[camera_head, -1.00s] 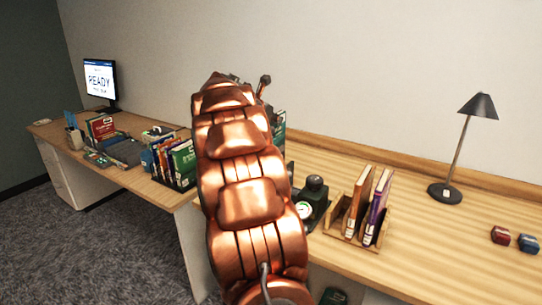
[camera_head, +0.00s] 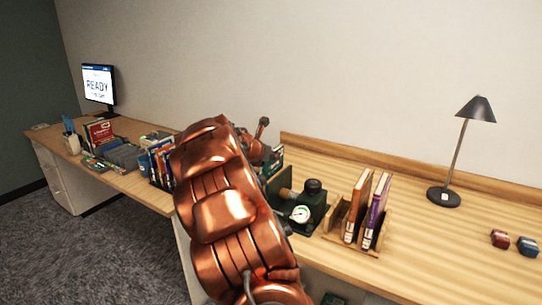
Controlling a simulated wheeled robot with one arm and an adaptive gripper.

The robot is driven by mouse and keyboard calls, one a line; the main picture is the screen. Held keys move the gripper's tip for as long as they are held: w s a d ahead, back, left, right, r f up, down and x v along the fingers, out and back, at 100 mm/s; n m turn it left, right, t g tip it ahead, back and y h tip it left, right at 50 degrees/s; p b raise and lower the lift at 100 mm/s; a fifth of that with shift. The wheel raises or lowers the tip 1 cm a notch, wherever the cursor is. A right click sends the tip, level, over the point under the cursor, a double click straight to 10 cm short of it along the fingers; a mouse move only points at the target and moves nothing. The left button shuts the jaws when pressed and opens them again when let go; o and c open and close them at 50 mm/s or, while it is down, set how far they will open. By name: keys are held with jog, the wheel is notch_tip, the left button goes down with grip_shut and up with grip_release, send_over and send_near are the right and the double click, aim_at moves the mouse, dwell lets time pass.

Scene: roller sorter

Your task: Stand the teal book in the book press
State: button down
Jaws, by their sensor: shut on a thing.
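The book press (camera_head: 318,205) is a dark green device with a round white gauge and a black knob, on the wooden desk right of my arm. A green-teal book (camera_head: 275,163) with a pale label shows only in part, at the far side of my copper arm and behind the press. My gripper (camera_head: 264,152) is mostly hidden by the arm, its fingers not clearly seen; it is shut on this book. The book appears above the desk, apart from the press's gauge side. I cannot tell its exact tilt or its distance from the press.
A wooden rack (camera_head: 358,243) with an orange-brown and a purple book stands just right of the press. A book row (camera_head: 158,160) and monitor (camera_head: 98,84) are left.

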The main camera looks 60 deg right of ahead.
jog(key=c, duration=1.1)
grip_release()
jog(key=shift+r, duration=0.15)
jog(key=b+v, duration=0.1)
jog(key=v, duration=1.1)
